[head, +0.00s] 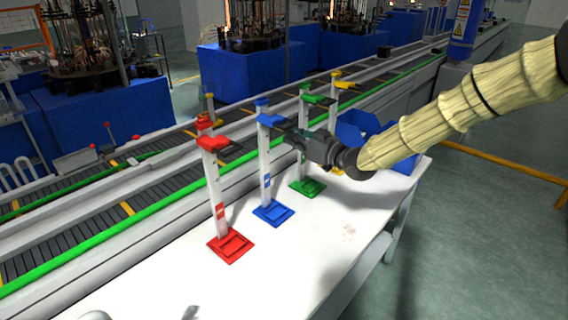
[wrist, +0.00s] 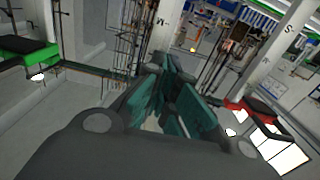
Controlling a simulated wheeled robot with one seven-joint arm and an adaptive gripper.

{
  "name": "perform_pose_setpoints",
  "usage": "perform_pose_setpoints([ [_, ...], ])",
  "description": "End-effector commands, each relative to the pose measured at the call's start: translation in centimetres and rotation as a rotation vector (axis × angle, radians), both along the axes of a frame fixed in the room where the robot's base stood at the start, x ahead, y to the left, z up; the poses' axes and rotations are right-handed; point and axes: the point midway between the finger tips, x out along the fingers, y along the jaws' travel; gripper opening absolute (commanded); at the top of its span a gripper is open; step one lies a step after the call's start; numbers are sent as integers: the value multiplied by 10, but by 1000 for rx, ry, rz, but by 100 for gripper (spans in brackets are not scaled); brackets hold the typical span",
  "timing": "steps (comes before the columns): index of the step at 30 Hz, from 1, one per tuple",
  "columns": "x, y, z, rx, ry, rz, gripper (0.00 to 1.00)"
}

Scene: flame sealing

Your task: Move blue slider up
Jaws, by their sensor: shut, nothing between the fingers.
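The blue slider (head: 270,120) sits near the top of its upright white post, a little below the blue cap (head: 262,102). The post stands on a blue square base (head: 273,212). My gripper (head: 290,132) is at the right side of the blue slider, about level with it. The head view does not make clear whether they touch. In the wrist view my gripper's fingers (wrist: 174,82) are together with nothing between them, in front of a white post (wrist: 162,28) marked M. The blue slider is not distinguishable there, probably hidden by the fingers.
The red slider (head: 212,142) is on the post in front-left. The green slider (head: 318,99) and yellow slider (head: 346,85) are behind-right. A blue bin (head: 352,130) stands behind my gripper. The white table (head: 310,240) is clear at front right. A conveyor (head: 110,215) runs behind.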

Motion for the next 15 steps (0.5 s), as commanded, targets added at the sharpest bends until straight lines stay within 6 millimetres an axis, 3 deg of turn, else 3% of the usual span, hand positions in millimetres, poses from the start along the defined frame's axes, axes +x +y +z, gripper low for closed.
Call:
perform_pose_setpoints([
  [5,1,0,8,2,-3,0,0],
  [15,0,0,1,1,-2,0,0],
])
